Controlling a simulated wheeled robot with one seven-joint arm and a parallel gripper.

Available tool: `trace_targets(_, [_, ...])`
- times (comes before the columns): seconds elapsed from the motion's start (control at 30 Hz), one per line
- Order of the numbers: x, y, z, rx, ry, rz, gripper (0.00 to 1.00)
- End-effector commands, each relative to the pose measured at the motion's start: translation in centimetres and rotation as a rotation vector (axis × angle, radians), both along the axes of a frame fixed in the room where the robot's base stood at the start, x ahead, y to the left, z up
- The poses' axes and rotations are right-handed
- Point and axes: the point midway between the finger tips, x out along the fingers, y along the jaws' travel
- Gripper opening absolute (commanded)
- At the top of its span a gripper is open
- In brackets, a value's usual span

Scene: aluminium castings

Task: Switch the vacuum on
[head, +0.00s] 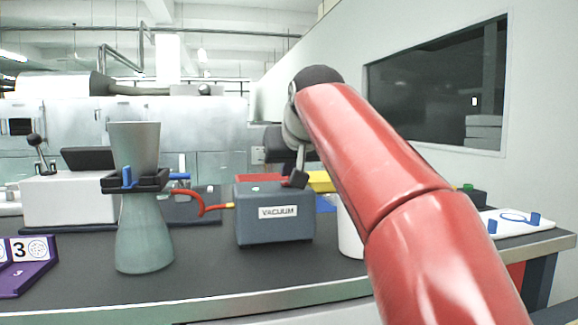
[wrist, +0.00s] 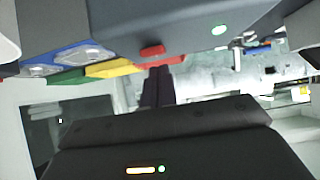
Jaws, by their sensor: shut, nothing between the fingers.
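The vacuum is a blue-grey box (head: 275,228) labelled VACUUM, standing on the bench left of my red arm. In the wrist view the box (wrist: 185,18) fills the upper part. A red switch or button (wrist: 152,50) and a small pale-green light (wrist: 219,30) show on it there. My gripper (head: 298,180) is at the box's top right edge in the head view. Its dark fingers (wrist: 158,72) are together and empty, with tips close to the red switch. I cannot tell whether they touch it. In the head view the gripper hides the switch.
A red hose (head: 195,208) runs from the box towards a grey-green waisted vessel (head: 145,240) on the left. A white container (head: 349,240) stands right of the box, partly behind my arm. Coloured trays (head: 320,182) lie behind. The front bench strip is clear.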

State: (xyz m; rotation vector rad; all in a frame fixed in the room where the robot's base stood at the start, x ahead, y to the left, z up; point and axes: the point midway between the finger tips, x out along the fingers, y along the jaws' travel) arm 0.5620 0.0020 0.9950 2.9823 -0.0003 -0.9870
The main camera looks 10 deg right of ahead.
Motion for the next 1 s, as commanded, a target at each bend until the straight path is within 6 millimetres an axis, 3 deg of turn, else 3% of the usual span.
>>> trace_targets(0.17, [0.1,0.0,0.6,0.000,0.000,0.000,0.00])
trace_targets(0.47, [0.6,0.0,4.7,0.000,0.000,0.000,0.00])
trace_targets(0.8, [-3.4,0.0,10.5,0.000,-0.002,0.000,0.00])
trace_targets(1.0, [-4.6,0.0,12.1,0.000,-0.001,0.000,0.00])
